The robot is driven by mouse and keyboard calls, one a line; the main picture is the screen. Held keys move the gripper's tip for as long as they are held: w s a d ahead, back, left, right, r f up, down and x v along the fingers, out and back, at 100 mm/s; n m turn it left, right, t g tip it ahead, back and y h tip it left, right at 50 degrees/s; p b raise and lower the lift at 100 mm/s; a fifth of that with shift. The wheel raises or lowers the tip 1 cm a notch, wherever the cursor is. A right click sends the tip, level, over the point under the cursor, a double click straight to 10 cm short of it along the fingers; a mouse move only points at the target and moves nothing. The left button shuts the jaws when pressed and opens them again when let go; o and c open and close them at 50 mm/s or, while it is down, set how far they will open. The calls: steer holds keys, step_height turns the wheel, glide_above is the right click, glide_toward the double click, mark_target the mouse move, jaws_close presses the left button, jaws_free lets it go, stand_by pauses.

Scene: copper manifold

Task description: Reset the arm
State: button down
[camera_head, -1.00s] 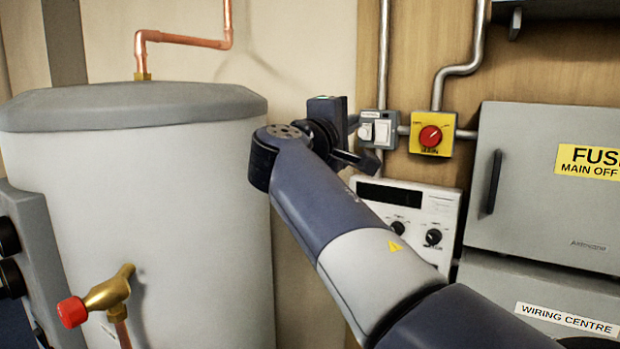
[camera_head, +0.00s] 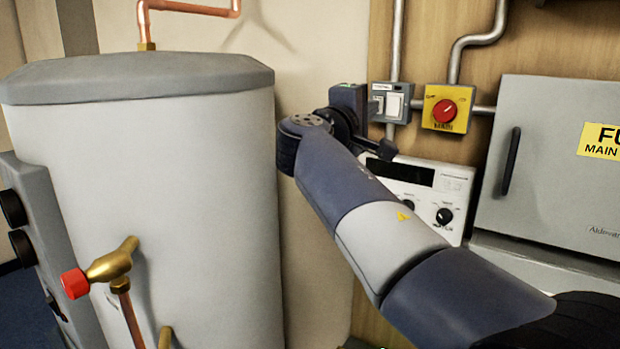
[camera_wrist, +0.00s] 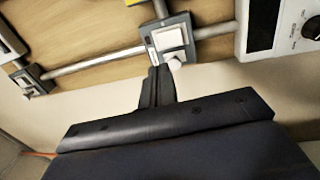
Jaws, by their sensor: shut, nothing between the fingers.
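My arm reaches across the head view, from the lower right to a bent wrist beside the tank. My gripper (camera_wrist: 158,72) is shut and empty. In the wrist view its dark fingertips are just below a grey double switch box (camera_wrist: 172,38) with white rockers, and I cannot tell if they touch it. In the head view the switch box (camera_head: 392,103) is on the wooden board, just right of my wrist. My fingers are partly hidden there behind my own wrist.
A large grey tank (camera_head: 180,190) with a red-ended brass valve (camera_head: 105,270) stands left. A yellow box with a red rotary switch (camera_head: 447,108), a white control panel (camera_head: 455,190) and a grey cabinet (camera_head: 555,160) are right. Metal conduits (camera_head: 397,40) run along the board.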

steer(key=shift+b+v, duration=0.45)
steer(key=shift+v, duration=1.35)
